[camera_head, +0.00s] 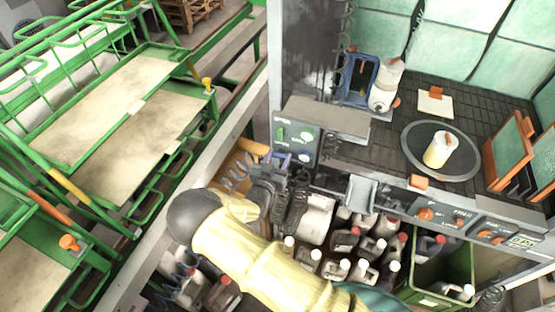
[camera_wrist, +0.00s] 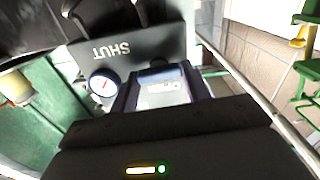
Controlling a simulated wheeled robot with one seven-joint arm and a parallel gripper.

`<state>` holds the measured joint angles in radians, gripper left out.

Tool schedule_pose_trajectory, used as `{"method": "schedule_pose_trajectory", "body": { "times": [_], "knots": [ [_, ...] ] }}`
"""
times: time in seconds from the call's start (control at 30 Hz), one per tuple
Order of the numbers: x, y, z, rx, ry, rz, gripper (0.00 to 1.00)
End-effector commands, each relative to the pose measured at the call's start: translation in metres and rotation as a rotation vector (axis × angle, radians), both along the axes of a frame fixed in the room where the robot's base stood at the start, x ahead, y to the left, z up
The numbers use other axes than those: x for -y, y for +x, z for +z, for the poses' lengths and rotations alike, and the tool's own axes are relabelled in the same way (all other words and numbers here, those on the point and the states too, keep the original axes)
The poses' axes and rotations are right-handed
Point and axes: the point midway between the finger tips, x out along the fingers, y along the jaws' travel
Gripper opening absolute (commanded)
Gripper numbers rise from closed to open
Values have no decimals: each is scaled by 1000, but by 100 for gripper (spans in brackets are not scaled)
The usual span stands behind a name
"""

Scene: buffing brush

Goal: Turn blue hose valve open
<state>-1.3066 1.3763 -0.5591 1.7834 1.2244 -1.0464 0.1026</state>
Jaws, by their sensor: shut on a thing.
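The blue hose valve (camera_head: 281,157) shows at the lower edge of the grey control panel in the head view, partly hidden by my gripper (camera_head: 267,174). My dark gripper is at the valve, shut on its handle. The exact angle of the handle cannot be told. The blue coiled hose (camera_head: 235,172) hangs left of my gripper.
Several bottles (camera_head: 345,240) stand below the worktop, close to my arm. A round turntable (camera_head: 408,150) with a white bottle is on the worktop. A green crate (camera_head: 458,262) is at lower right. Green trolleys (camera_head: 130,140) stand at left.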

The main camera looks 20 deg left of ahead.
Motion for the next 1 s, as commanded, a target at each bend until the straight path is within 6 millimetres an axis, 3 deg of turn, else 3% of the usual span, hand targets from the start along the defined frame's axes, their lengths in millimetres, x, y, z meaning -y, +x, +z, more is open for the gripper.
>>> {"method": "schedule_pose_trajectory", "body": {
  "times": [0.37, 1.0],
  "knots": [
    [-2, 0, -4, -20, -258, 1, 24],
    [-4, 0, -3, -68, -864, 3, 24]
  ]
}}
